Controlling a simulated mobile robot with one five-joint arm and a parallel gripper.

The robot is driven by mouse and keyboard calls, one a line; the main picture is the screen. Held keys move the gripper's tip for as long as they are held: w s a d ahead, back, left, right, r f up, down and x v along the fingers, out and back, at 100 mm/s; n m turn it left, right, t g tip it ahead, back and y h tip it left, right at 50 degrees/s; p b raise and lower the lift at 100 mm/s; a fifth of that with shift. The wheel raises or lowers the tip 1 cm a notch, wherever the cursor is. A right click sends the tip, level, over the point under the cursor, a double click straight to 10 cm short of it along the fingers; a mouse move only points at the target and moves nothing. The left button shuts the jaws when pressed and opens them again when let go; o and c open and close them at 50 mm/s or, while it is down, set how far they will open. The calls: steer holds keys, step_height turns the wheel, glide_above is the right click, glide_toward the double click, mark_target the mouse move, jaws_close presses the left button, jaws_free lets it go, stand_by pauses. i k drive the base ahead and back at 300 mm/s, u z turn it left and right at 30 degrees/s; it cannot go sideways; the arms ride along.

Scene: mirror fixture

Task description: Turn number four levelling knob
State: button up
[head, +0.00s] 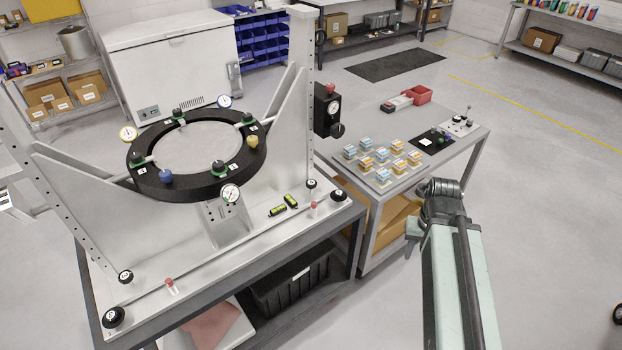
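The mirror fixture has a black ring (200,192) held over a grey base plate, around a pale round disc (195,147). Several dark knobs with green collars stand around the ring, at the left (139,158), the back (179,115), the right (248,118) and the front (218,168). Small white number tags lie beside them, too small to read surely, so I cannot tell which knob is number four. A blue knob (166,177) and a yellow knob (252,141) are also on the ring. My arm rises at the lower right, apart from the fixture; my gripper's fingers are not visible.
Dial gauges (230,194) surround the ring. Black knobs (113,317) sit at the base corners. A side table (455,155) holds small blocks and a red bin. Floor at right is clear.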

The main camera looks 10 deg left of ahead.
mark_target(310, 184)
steer(key=i, duration=0.8)
steer(key=u, duration=1.05)
